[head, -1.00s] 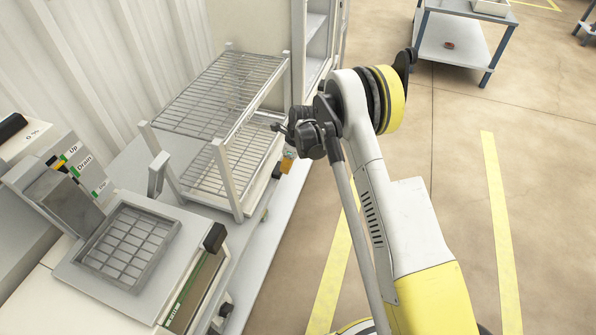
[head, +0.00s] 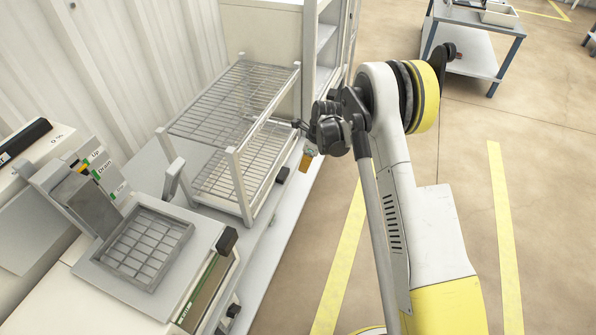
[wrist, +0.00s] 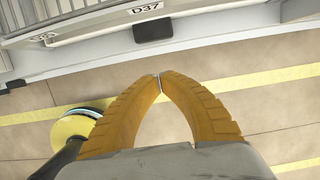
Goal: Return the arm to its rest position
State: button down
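My arm (head: 400,180) stands folded upright at the right of the bench in the head view, white and yellow with a grey rod along it. My gripper (wrist: 158,76) shows in the wrist view as two ribbed orange fingers whose tips meet, with nothing seen between them. In the head view only a small orange part of my gripper (head: 306,160) shows, beside the bench's right edge; my dark wrist joints hide the rest. In the wrist view the fingers point toward the bench edge, with floor below them.
A two-level wire rack (head: 240,152) stands on the bench close to the left of my wrist. A machine with a gridded tray (head: 143,245) is at front left. A tall cabinet (head: 318,50) stands behind. A blue-framed table (head: 470,52) is far right. Floor between is open, with yellow lines (head: 505,230).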

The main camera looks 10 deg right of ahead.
jog(key=s+d+r+n+t, duration=0.1)
jog(key=s+r+n, duration=0.25)
jog(key=r, duration=0.55)
jog(key=s+d+r+n+t+h, duration=0.1)
jog(key=s+r+n, duration=0.3)
jog(key=r, duration=0.6)
jog(key=s+d+r+n+t, duration=0.1)
jog(key=s+r+n, duration=0.3)
jog(key=r, duration=0.5)
jog(key=s+d+r+n+t, duration=0.1)
jog(key=s+r+n, duration=0.1)
jog(key=s+n, duration=0.4)
jog(key=s+d+r+n+t+h, duration=0.1)
jog(key=s+r+n, duration=0.2)
jog(key=s, duration=1.4)
jog(key=shift+s+d+n+t+p, duration=0.15)
jog(key=shift+n+t+p, duration=0.25)
jog(key=shift+n, duration=1.25)
